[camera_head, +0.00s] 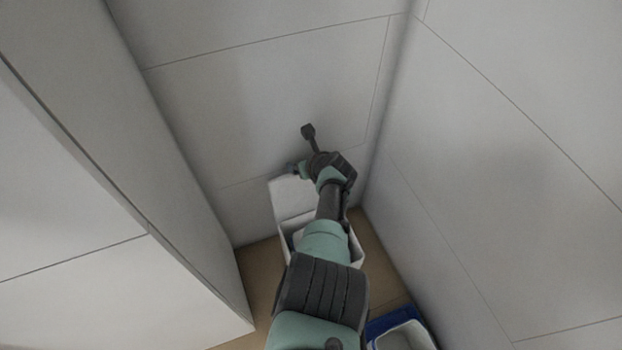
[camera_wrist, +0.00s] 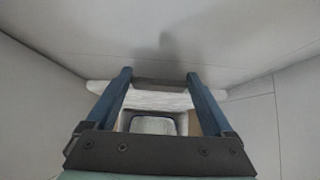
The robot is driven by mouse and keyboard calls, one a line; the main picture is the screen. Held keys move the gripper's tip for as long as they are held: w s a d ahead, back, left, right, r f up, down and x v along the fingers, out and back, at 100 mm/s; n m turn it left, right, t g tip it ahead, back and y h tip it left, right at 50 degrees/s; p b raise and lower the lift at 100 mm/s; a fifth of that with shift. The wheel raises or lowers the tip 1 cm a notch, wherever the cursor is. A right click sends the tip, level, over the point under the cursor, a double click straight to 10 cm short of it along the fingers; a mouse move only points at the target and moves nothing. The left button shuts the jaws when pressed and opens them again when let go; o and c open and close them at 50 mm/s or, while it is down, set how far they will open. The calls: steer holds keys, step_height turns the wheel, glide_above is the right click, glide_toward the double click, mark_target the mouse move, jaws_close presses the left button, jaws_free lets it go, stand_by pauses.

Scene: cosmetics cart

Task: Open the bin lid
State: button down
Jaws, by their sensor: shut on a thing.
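The white bin (camera_head: 357,253) stands on the wooden floor in the corner, partly hidden behind my arm in the head view. Its white lid (camera_head: 291,196) is raised and stands nearly upright at the back, near the wall. My gripper (camera_head: 293,169) is at the top edge of the lid. In the wrist view, the blue fingers of my gripper (camera_wrist: 160,76) are apart, with the pale lid (camera_wrist: 160,99) between them and reaching out past both sides. Part of the bin's opening (camera_wrist: 154,124) shows below the lid. The exact contact at the fingertips is hard to see.
A second container with a blue rim (camera_head: 398,318) stands at the lower right. Grey wall panels close in the back (camera_head: 260,100) and the right (camera_head: 480,180). A tall white panel (camera_head: 185,190) stands on the left. Some wooden floor (camera_head: 258,272) is bare.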

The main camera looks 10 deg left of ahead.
steer(key=w+a+b, duration=0.1)
steer(key=b, duration=0.2)
steer(key=w+a+g+b, duration=0.1)
steer(key=w+b, duration=0.1)
steer(key=b, duration=0.1)
steer(key=shift+a+h, duration=0.15)
steer(key=shift+h, duration=0.15)
steer(key=shift+w, duration=0.1)
